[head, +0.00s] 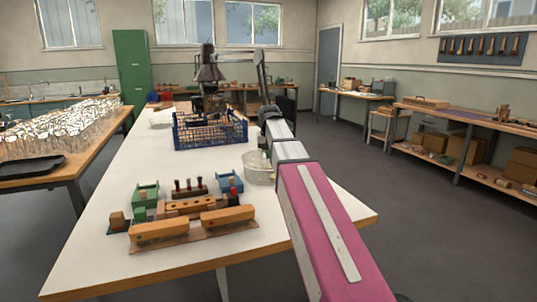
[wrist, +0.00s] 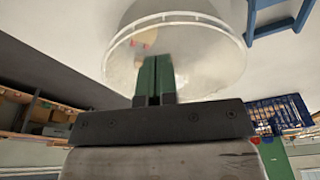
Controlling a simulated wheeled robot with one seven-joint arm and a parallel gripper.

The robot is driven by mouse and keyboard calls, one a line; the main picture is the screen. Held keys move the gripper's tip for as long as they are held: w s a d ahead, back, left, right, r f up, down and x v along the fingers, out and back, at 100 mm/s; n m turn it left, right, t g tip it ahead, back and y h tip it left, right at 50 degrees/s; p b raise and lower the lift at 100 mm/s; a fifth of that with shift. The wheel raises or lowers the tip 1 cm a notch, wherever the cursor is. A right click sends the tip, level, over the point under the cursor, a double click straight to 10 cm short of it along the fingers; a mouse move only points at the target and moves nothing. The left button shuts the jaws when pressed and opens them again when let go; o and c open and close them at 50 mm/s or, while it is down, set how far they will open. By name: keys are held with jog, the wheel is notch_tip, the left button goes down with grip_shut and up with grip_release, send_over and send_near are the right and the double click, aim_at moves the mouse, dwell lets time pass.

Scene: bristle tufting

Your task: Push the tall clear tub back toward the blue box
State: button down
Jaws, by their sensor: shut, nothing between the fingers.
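The clear tub (head: 257,170) stands on the white table (head: 300,215), right of the small blue box (head: 230,182) and partly hidden by my arm. In the wrist view the tub (wrist: 205,65) fills the upper middle, with its pale round rim showing. My gripper (wrist: 155,60) has its green fingers shut together with nothing between them. The fingertips overlap the tub in the wrist view; I cannot tell whether they touch it. In the head view my arm hides the fingers. A blue edge of the small box (wrist: 285,22) shows at the wrist view's upper right.
A blue lattice crate (head: 210,131) stands farther back on the table. Green bins (head: 145,194) and wooden blocks (head: 190,210) with brushes lie left of the tub. Bare table lies at the front and along the left side. Another table (head: 60,160) with many pale items stands left.

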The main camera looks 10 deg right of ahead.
jog(key=w, duration=0.7)
jog(key=w+d, duration=0.1)
jog(key=w, duration=0.2)
jog(key=shift+w, duration=0.3)
jog(key=shift+s+f, duration=0.25)
jog(key=shift+f, duration=0.25)
jog(key=shift+s+f, duration=0.1)
jog(key=shift+f, duration=0.25)
